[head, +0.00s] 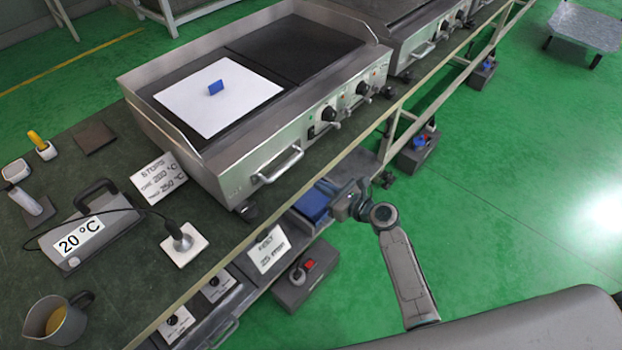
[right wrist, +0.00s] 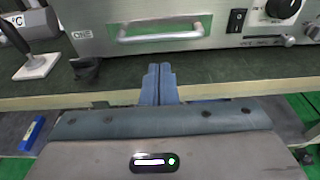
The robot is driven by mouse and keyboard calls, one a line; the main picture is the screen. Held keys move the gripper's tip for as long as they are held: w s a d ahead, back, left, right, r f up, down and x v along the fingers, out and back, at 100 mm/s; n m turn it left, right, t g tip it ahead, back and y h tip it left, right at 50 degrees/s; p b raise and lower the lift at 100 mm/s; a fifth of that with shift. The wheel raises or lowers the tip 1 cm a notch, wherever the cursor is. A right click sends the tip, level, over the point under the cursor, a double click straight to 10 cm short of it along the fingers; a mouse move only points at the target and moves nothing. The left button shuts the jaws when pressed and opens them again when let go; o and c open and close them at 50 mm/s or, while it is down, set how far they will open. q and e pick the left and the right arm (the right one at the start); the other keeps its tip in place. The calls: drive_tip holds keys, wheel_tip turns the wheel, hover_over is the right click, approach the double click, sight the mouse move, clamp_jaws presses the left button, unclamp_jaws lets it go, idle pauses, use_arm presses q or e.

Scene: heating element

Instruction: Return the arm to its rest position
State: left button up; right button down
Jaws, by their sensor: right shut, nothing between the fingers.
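My right gripper (head: 327,186) is in front of the bench edge, below the front of the steel griddle (head: 290,150). In the right wrist view its blue fingers (right wrist: 159,72) are together with nothing between them, and they point at the bench edge and the griddle's front handle (right wrist: 160,30). My right arm (head: 405,270) reaches up from the lower right, bent at the joint near the gripper. My left gripper is not in view.
The bench (head: 110,300) carries a 20 °C meter (head: 90,237), a probe on a white pad (head: 184,246) and a jug (head: 57,322). A white plate (head: 215,98) with a blue piece (head: 216,87) lies on the griddle. The green floor (head: 500,200) to the right is largely clear.

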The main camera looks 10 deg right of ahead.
drive_tip(key=v, duration=0.3)
drive_tip(key=shift+s+d, duration=0.15)
drive_tip(key=s+d+f+n+g+h, duration=0.25)
drive_tip(key=s+f+n, duration=0.2)
drive_tip(key=f, duration=0.55)
drive_tip(key=s+d+f+n+g+h, duration=0.1)
drive_tip(key=s+d+f+n+h, duration=0.2)
drive_tip(key=s+f, duration=0.5)
drive_tip(key=s+d+f+n+g+h, duration=0.1)
drive_tip(key=s+d+f+n+g, duration=0.3)
drive_tip(key=f, duration=0.8)
drive_tip(key=s+d+f+n+g+h, duration=0.1)
drive_tip(key=s+d+f+n, duration=0.1)
drive_tip(key=s+f+n, duration=0.3)
drive_tip(key=s+d+f+n+g+h, duration=0.1)
drive_tip(key=s+f+n, duration=0.4)
drive_tip(key=s, duration=0.8)
drive_tip(key=s+d+f+n+g+h, duration=0.1)
drive_tip(key=s+d+f+n+h, duration=0.1)
drive_tip(key=s+f+n, duration=0.3)
drive_tip(key=s+n, duration=0.2)
drive_tip(key=s, duration=0.2)
drive_tip(key=shift+d, duration=0.35)
